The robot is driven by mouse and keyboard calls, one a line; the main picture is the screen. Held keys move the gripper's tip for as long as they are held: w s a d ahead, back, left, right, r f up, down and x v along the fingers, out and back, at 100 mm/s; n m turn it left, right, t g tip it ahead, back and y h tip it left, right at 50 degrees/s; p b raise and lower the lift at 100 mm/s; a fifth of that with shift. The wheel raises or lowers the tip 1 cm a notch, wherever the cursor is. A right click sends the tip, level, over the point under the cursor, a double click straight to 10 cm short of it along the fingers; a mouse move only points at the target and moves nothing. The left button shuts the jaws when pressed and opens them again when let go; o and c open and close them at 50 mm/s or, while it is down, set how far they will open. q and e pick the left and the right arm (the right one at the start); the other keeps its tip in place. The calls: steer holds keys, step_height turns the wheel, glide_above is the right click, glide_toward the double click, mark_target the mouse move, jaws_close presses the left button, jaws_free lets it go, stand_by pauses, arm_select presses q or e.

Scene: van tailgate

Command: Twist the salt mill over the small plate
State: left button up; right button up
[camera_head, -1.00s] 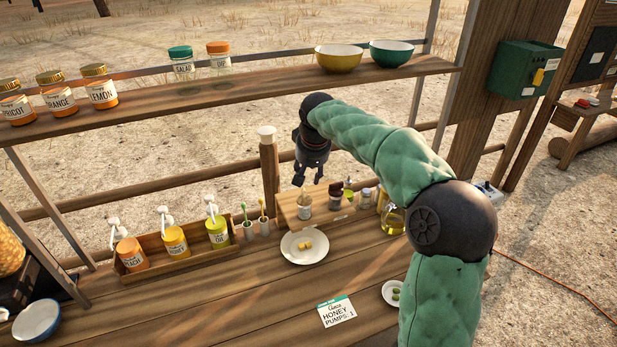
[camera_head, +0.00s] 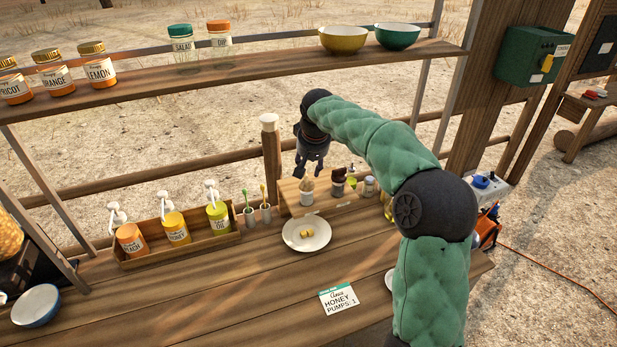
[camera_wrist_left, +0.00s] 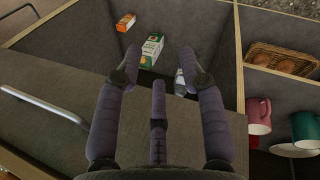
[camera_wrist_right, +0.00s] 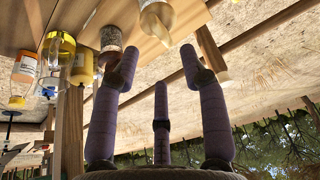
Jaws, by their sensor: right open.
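My right gripper (camera_head: 310,165) is open and empty, fingers down, just above a light-topped container (camera_head: 307,192) on the wooden rack. This looks like the salt mill, but I cannot read its label. A pale rounded top (camera_wrist_right: 157,22) shows close beyond the fingers in the right wrist view. A dark-topped container (camera_head: 338,181) stands beside it. A white plate (camera_head: 290,235) with yellow pieces lies in front of the rack. A smaller white plate (camera_head: 388,280) is mostly hidden by my right arm. My left gripper (camera_wrist_left: 159,65) is open and empty above compartments holding cartons.
A wooden tray (camera_head: 140,262) with several pump bottles is left of the plate, with two small brush holders (camera_head: 257,213) between. An order card (camera_head: 339,298) lies in front. A shelf (camera_head: 230,92) with jars and bowls runs above.

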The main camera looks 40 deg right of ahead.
mark_target(308, 178)
steer(key=b+x, duration=0.1)
steer(key=x, duration=0.5)
steer(key=shift+w+d+f, duration=0.1)
steer(key=shift+w+f, duration=0.05)
steer(key=shift+f, duration=0.1)
jaws_close()
